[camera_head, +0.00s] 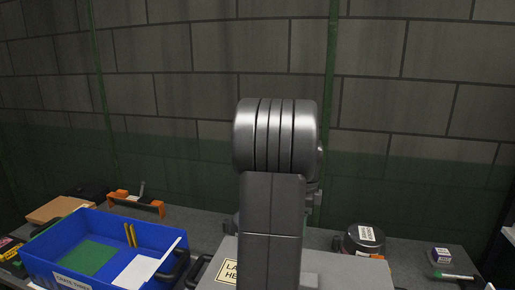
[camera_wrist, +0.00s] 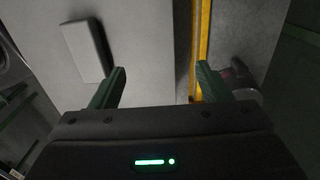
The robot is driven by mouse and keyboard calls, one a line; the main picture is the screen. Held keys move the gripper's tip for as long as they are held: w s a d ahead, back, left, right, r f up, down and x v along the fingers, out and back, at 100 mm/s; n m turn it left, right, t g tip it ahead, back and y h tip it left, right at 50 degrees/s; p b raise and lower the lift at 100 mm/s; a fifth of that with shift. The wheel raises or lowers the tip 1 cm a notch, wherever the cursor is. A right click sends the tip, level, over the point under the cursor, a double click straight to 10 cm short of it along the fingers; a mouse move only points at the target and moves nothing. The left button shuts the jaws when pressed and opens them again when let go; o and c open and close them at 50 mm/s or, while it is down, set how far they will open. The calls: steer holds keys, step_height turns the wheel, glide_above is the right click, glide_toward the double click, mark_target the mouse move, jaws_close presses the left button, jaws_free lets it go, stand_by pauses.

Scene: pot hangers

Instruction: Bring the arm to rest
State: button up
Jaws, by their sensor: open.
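My arm stands upright in the middle of the head view, in front of the bench, and its end is hidden there. In the wrist view my gripper (camera_wrist: 157,80) is open, its two dark green fingers wide apart with nothing between the tips. Beneath it lies a pale grey flat surface (camera_wrist: 145,35). A light block (camera_wrist: 86,50) sits on that surface near the left finger. A yellow-orange strip (camera_wrist: 203,28) runs along the surface's right side, close to the right finger. I cannot tell how high the fingers are above the surface.
A blue crate (camera_head: 48,262) holding sheets stands at the left of the bench. Behind it are an orange tool (camera_head: 136,204) and a tan board (camera_head: 56,210). Right of my arm are a dark round container (camera_head: 364,240), a small box (camera_head: 441,256) and a green marker (camera_head: 453,275). A block wall closes the back.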

steer(key=w+d+b, duration=0.1)
steer(key=w, duration=0.6)
steer(key=shift+d+f, duration=0.35)
steer(key=shift+d, duration=0.05)
steer(key=shift+w+r, duration=0.1)
